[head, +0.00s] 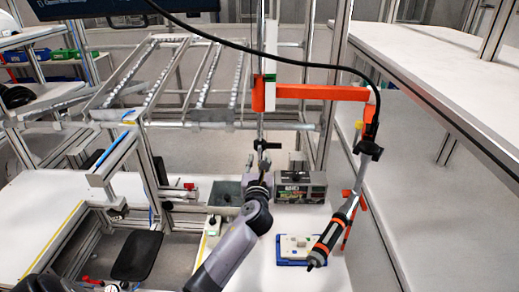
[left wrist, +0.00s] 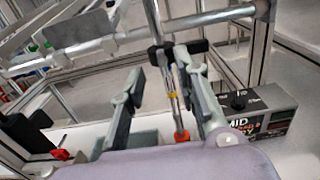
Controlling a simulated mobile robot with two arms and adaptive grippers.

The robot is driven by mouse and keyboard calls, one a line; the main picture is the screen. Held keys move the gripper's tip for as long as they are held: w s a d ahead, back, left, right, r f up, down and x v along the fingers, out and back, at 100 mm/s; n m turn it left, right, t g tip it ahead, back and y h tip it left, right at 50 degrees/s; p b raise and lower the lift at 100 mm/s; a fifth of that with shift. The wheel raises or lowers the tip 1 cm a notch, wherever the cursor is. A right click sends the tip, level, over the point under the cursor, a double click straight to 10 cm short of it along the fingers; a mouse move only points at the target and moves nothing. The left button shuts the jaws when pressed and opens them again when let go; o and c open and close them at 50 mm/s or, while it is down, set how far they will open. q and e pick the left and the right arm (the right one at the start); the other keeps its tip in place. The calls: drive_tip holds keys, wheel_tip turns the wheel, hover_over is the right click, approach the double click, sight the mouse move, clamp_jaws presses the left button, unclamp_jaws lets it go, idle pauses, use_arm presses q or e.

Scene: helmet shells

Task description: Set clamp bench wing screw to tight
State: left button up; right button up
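My left gripper (head: 262,150) reaches in from the bottom of the head view, in front of a thin vertical rod. In the left wrist view my left gripper (left wrist: 161,75) has its two fingers apart. A slim rod with a black clamp piece and an orange lower end (left wrist: 182,135) shows between or behind them; I cannot tell the depth. The clamp bench wing screw cannot be made out for certain. A small red-ended handle (head: 188,186) sits on the metal frame at left, and a red-ended part (left wrist: 60,154) shows in the left wrist view. My right gripper is not in view.
An orange-black power screwdriver (head: 333,233) hangs at right near a blue tray (head: 285,263). Aluminium framing stands left; a white shelf (head: 440,60) is at right.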

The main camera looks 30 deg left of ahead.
sight(260, 148)
use_arm(q)
drive_tip(key=x, duration=0.5)
drive_tip(key=shift+w+a, duration=0.15)
drive_tip(key=shift+w, duration=0.2)
drive_tip(key=shift+c, duration=0.3)
clamp_jaws()
